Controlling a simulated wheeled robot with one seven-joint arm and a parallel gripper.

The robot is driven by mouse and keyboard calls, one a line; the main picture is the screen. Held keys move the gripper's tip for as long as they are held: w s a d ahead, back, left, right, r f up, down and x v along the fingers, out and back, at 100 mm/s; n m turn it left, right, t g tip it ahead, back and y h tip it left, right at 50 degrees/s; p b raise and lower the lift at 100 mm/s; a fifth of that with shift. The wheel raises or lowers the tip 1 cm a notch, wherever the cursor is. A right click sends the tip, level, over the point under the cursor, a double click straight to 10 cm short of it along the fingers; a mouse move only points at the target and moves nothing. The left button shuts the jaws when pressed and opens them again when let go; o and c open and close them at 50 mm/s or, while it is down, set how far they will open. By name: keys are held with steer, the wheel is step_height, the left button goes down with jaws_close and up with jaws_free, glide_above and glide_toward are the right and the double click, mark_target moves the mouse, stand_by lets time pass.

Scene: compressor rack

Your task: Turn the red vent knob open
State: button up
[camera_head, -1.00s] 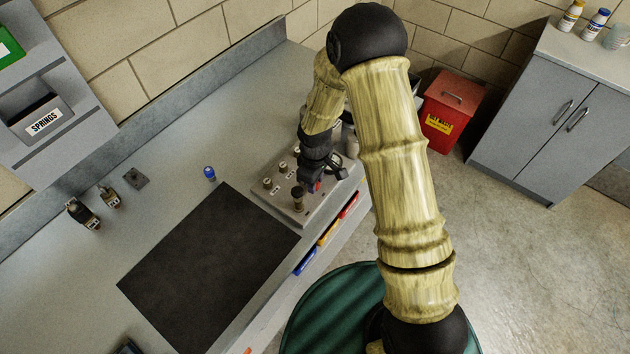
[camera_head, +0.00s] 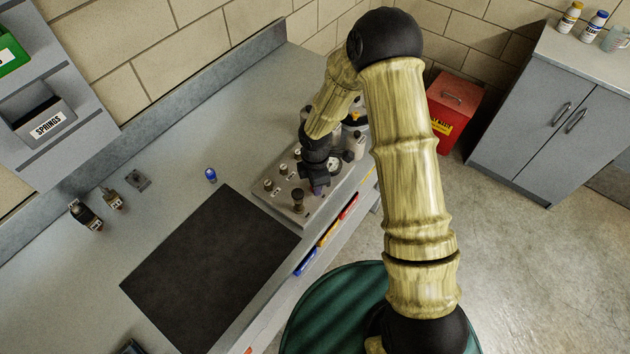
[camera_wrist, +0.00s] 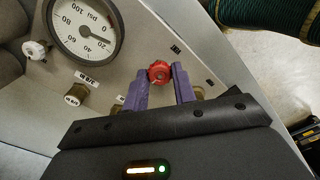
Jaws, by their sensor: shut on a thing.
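The red vent knob (camera_wrist: 159,72) shows in the wrist view on the grey panel (camera_wrist: 140,30), between the two purple fingers of my gripper (camera_wrist: 160,88). The gripper is shut on the knob, one finger on each side. In the head view my gripper (camera_head: 318,190) is low over the panel (camera_head: 286,208) near its front edge. The knob itself is hidden there by the gripper.
A round psi gauge (camera_wrist: 84,28), a white knob (camera_wrist: 35,49) and brass fittings (camera_wrist: 102,95) sit close by on the panel. A black mat (camera_head: 210,265) lies on the bench to the left. A red bin (camera_head: 455,105) stands on the floor.

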steer(key=shift+d, duration=0.1)
stand_by(0.3)
steer(key=o, duration=1)
steer(key=shift+r, duration=0.1)
step_height(320, 180, up, 17)
steer(key=b, duration=0.1)
steer(key=shift+r, duration=0.15)
